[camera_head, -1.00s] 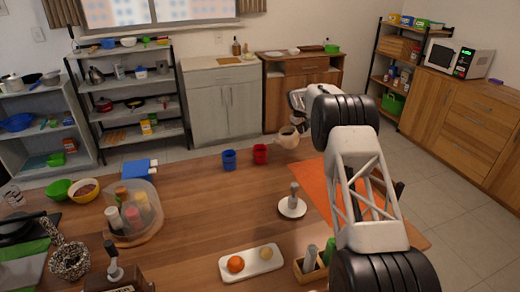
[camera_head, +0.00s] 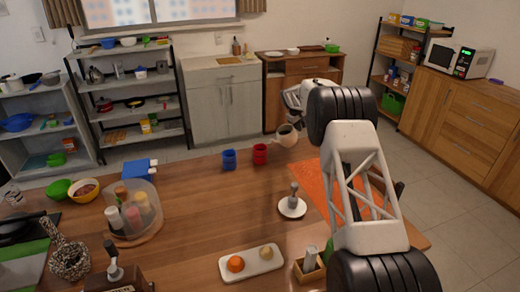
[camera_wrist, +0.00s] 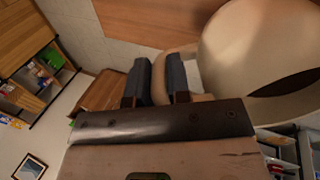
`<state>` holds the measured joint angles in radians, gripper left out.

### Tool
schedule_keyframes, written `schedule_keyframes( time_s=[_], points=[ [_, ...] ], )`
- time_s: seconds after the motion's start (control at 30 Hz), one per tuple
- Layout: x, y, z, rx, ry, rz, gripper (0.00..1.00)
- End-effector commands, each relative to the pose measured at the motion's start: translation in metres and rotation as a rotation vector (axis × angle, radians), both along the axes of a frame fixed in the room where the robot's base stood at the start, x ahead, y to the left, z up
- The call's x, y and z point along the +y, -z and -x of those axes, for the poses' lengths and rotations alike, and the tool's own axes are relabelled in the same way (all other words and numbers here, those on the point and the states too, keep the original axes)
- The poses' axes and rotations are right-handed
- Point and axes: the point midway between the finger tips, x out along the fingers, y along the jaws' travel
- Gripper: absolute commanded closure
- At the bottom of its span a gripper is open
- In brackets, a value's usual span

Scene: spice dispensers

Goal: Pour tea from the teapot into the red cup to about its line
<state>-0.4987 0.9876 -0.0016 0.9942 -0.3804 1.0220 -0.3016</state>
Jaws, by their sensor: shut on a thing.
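My gripper (camera_wrist: 158,82) is shut on the teapot's handle; the pot's pale body (camera_wrist: 255,60) fills the upper right of the wrist view. In the head view my gripper (camera_head: 292,118) is mostly hidden behind my arm. The red cup (camera_head: 260,154) stands upright on the table's far side. Its line and any tea inside cannot be made out. Whether tea is flowing cannot be told.
A blue cup (camera_head: 229,159) stands just left of the red cup. An orange mat (camera_head: 325,178) lies to the right, and a white round holder (camera_head: 292,207) is nearer. A carousel of jars (camera_head: 133,210) stands at left. The table (camera_head: 200,200) is clear in the middle.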

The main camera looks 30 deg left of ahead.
Motion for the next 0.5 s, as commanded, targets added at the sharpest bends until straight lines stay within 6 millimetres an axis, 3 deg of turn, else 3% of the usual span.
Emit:
schedule_keyframes(
  time_s=[0.5],
  points=[
    [0.004,-0.0101,0.0059,-0.045,-0.001,0.028,1.0]
  ],
)
